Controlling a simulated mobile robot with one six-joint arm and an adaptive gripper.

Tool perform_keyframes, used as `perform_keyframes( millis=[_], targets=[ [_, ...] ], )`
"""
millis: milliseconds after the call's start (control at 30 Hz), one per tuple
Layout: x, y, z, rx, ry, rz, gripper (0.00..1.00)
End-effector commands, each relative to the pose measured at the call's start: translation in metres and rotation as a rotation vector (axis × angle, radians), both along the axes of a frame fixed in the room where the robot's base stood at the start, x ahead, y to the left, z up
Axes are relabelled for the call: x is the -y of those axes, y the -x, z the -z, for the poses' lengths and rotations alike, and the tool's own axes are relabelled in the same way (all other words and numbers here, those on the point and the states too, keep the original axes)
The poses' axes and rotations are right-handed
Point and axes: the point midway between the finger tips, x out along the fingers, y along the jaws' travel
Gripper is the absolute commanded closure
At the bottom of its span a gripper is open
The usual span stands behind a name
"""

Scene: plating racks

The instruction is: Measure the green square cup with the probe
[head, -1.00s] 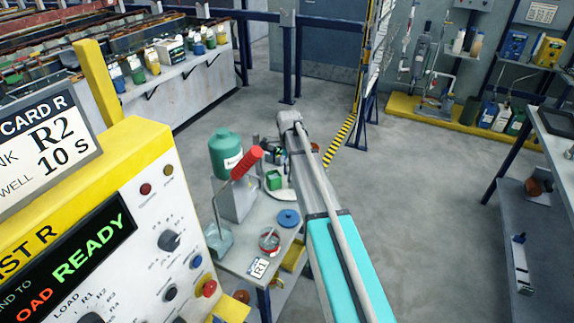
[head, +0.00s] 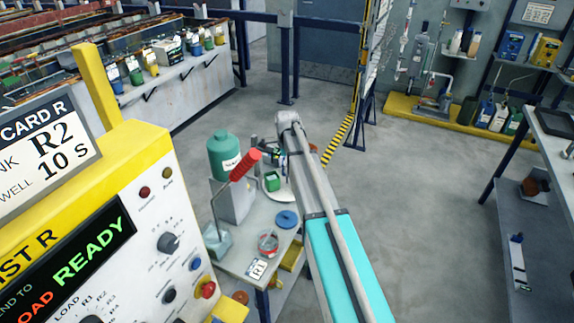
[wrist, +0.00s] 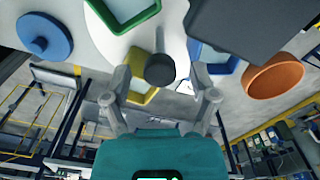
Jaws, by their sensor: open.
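The green square cup (head: 273,181) stands on a white round plate on the grey bench in the head view. In the wrist view its green rim shows at the top left (wrist: 122,20), cut by the frame edge. My gripper (wrist: 159,76) is open, its two grey fingers apart. Between the fingertips is a dark round knob on a grey stem (wrist: 160,66), which may be the probe; I cannot tell whether the fingers touch it. In the head view my gripper (head: 270,152) is small and partly hidden by my arm, beyond the cup.
A blue round lid (head: 287,219), a red-rimmed dish (head: 268,243) and a green jug (head: 223,155) are on the bench. A red-handled press (head: 245,166) stands left of the cup. In the wrist view are a yellow square cup (wrist: 147,97) and an orange bowl (wrist: 274,76).

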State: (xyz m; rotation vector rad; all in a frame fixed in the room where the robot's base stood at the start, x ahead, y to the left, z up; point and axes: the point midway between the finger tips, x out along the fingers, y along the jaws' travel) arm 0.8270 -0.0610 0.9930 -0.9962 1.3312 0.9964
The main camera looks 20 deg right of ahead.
Motion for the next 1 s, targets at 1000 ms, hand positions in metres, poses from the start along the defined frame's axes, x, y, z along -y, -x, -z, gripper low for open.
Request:
perform_keyframes(
  millis=[1000],
  targets=[
    [-0.001, 0.002, -0.132, 0.000, 0.000, -1.148, 0.25]
  ],
)
